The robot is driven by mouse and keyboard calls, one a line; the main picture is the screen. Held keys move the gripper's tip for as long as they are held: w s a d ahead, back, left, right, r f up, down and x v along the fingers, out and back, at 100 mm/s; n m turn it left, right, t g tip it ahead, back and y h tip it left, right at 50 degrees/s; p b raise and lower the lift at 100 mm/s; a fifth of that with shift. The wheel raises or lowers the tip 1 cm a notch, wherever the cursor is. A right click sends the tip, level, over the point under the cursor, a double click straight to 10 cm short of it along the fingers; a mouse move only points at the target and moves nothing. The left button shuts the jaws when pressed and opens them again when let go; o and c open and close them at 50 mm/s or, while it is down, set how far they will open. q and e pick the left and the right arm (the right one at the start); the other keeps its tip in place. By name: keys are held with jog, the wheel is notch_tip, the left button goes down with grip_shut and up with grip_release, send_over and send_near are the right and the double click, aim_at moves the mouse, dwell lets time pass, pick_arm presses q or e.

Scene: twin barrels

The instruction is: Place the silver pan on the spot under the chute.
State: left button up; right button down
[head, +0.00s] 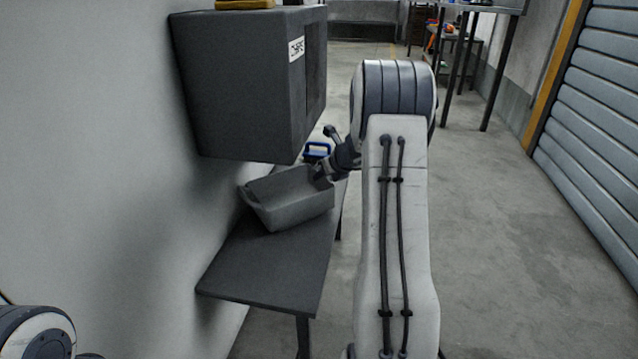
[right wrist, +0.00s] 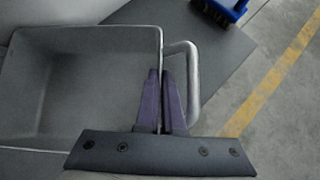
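The silver pan (head: 288,206), a grey open box, is at the far half of the dark bench and looks tilted in the head view. In the right wrist view the pan (right wrist: 75,85) looks empty, with a bar handle (right wrist: 193,75) on its right side. My right gripper (head: 322,175) is at the pan's right end. Its fingers (right wrist: 162,98) are closed on the pan's rim beside the handle. I cannot tell whether the pan touches the bench. No separate chute or marked spot can be made out. My left gripper is out of view.
A dark wall box (head: 240,90) with a white label hangs above the bench's far end. The near part of the bench (head: 262,272) is bare. Open floor (head: 500,220) is to the right.

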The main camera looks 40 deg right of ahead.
jog(key=shift+r, duration=0.15)
jog(key=c, duration=1.4)
grip_release()
jog(key=shift+f, duration=0.2)
jog(key=o, duration=0.4)
jog(key=shift+c, duration=0.2)
jog(key=shift+s+r+p, duration=0.25)
jog(key=shift+r+p, duration=0.05)
jog(key=shift+r, duration=0.15)
jog(key=p+v, duration=0.5)
jog(key=v, duration=0.6)
jog(key=shift+s, duration=0.15)
jog(key=shift+a, duration=0.1)
